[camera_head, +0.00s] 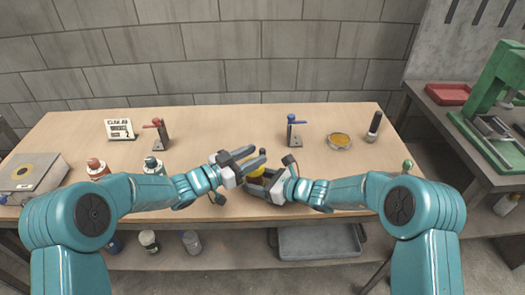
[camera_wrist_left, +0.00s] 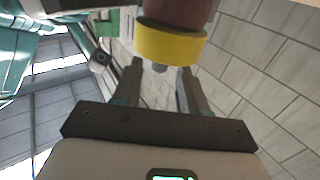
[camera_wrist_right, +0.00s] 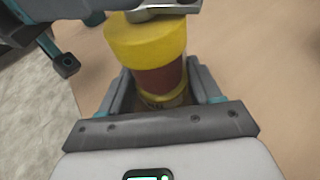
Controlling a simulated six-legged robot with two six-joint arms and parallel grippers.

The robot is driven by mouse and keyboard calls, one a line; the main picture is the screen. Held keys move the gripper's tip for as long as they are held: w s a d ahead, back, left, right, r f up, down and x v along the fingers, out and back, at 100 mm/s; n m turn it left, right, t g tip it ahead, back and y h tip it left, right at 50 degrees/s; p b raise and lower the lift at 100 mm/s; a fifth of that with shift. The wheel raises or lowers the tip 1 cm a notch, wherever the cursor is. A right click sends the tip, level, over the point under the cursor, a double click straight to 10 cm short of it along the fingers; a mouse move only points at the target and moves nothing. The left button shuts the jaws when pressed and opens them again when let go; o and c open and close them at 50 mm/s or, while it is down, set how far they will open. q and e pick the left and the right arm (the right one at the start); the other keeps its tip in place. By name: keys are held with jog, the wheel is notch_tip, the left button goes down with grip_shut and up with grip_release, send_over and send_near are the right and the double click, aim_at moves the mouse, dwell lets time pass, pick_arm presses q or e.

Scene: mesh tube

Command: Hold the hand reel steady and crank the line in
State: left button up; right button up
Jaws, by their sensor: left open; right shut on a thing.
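The hand reel (camera_head: 257,171) has a yellow flange and sits between my two grippers at the bench's front edge. In the right wrist view its yellow end (camera_wrist_right: 140,42) and red-brown wound middle (camera_wrist_right: 160,77) show upright between the fingers. My right gripper (camera_head: 264,181) is shut on its lower part. My left gripper (camera_head: 248,160) is open beside the reel's top.
A red-topped clamp (camera_head: 159,133) and a blue-topped clamp (camera_head: 292,131) stand behind, with a small sign (camera_head: 119,129) at left. A round yellow dish (camera_head: 339,141) and a dark cylinder (camera_head: 374,126) are at right.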

aim_at(261, 153)
pick_arm(q)
jog(key=shift+x, duration=1.85)
jog(key=shift+c, duration=0.3)
grip_shut()
jog(key=shift+m+g, duration=0.3)
jog(key=g, duration=0.1)
jog(key=m+g+h, duration=0.2)
jog(key=shift+s+d+g, duration=0.15)
jog(key=shift+s+g, duration=0.1)
jog(key=shift+g, duration=0.05)
jog(key=shift+s+d+m+g+h, duration=0.1)
jog(key=shift+s+m+g+h, duration=0.05)
jog(key=shift+m+g, duration=0.7)
jog(key=shift+s+m+g+h, duration=0.2)
jog(key=shift+m+g, duration=0.35)
jog(key=shift+g, duration=0.6)
jog(key=shift+s+d+m+g+h, duration=0.1)
jog(key=shift+s+m+g+h, duration=0.05)
jog(key=shift+m+g, duration=0.7)
jog(key=shift+s+g, duration=0.15)
jog(key=shift+g, duration=0.1)
